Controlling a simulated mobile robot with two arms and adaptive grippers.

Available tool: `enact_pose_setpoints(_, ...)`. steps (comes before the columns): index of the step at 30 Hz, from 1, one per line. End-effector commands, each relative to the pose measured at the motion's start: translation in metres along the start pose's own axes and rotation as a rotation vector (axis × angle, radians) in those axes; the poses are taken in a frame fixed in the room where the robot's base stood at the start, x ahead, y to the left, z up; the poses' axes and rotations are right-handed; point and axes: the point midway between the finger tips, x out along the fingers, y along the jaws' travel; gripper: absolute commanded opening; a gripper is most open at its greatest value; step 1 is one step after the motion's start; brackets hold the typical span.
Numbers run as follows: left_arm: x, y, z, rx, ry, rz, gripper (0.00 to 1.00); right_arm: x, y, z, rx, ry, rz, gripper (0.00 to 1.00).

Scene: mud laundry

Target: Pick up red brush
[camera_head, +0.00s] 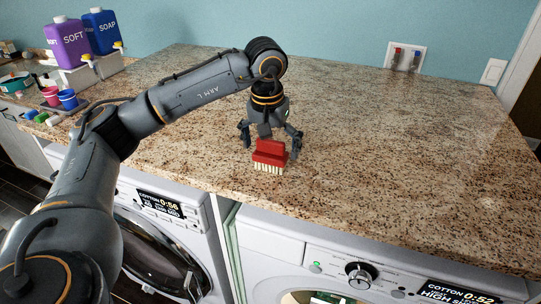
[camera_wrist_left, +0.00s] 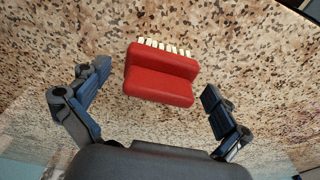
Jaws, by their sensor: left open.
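The red brush (camera_head: 270,153) lies on the granite counter near its front edge, with pale bristles at its lower side in the head view. In the left wrist view the red brush (camera_wrist_left: 160,75) sits ahead of the palm, between and slightly beyond the two fingertips. My left gripper (camera_head: 270,142) points down over the brush with its fingers spread on either side. In the left wrist view the open gripper (camera_wrist_left: 154,90) shows clear gaps between each finger and the brush. My right gripper is in neither view.
The counter (camera_head: 400,150) is clear to the right. Washing machines (camera_head: 270,250) are below the counter edge.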

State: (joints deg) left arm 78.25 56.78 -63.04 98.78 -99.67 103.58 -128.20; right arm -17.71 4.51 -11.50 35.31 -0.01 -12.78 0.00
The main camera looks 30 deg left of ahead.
Motion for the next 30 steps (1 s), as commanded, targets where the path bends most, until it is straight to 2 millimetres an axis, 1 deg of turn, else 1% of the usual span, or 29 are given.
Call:
enact_pose_setpoints(1,0.000,0.000,0.000,0.000,0.000,0.000,0.94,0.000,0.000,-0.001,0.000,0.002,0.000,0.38)
enact_pose_setpoints(2,0.000,0.000,0.000,0.000,0.000,0.000,0.88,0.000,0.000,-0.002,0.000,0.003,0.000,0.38)
enact_pose_setpoints(3,0.000,0.000,0.000,0.000,0.000,0.000,0.80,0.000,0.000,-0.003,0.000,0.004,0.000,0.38)
enact_pose_setpoints(5,0.000,0.000,0.000,0.000,0.000,0.000,0.67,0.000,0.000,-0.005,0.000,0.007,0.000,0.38)
enact_pose_setpoints(6,0.000,0.000,0.000,0.000,0.000,0.000,0.59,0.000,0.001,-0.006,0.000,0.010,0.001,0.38)
enact_pose_setpoints(8,0.000,0.000,0.000,0.000,0.000,0.000,0.47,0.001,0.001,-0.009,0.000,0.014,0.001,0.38)
enact_pose_setpoints(9,0.000,0.000,0.000,0.000,0.000,0.000,0.45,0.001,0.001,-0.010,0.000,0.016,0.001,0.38)
enact_pose_setpoints(17,-0.001,0.000,0.000,-0.001,0.000,0.000,0.45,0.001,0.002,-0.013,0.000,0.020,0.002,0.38)
enact_pose_setpoints(20,-0.004,0.000,-0.001,-0.001,0.002,0.001,0.45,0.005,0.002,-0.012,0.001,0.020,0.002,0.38)
enact_pose_setpoints(23,-0.012,0.000,-0.003,-0.002,0.004,0.002,0.45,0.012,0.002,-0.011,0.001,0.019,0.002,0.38)
enact_pose_setpoints(26,-0.029,0.001,-0.005,0.000,0.006,0.004,0.45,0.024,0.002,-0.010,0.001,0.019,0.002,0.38)
enact_pose_setpoints(29,-0.054,0.002,0.013,0.004,0.009,0.002,0.45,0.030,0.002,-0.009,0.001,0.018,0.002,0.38)
enact_pose_setpoints(30,-0.069,0.002,0.019,0.002,0.010,0.001,0.45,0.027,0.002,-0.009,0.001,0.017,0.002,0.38)
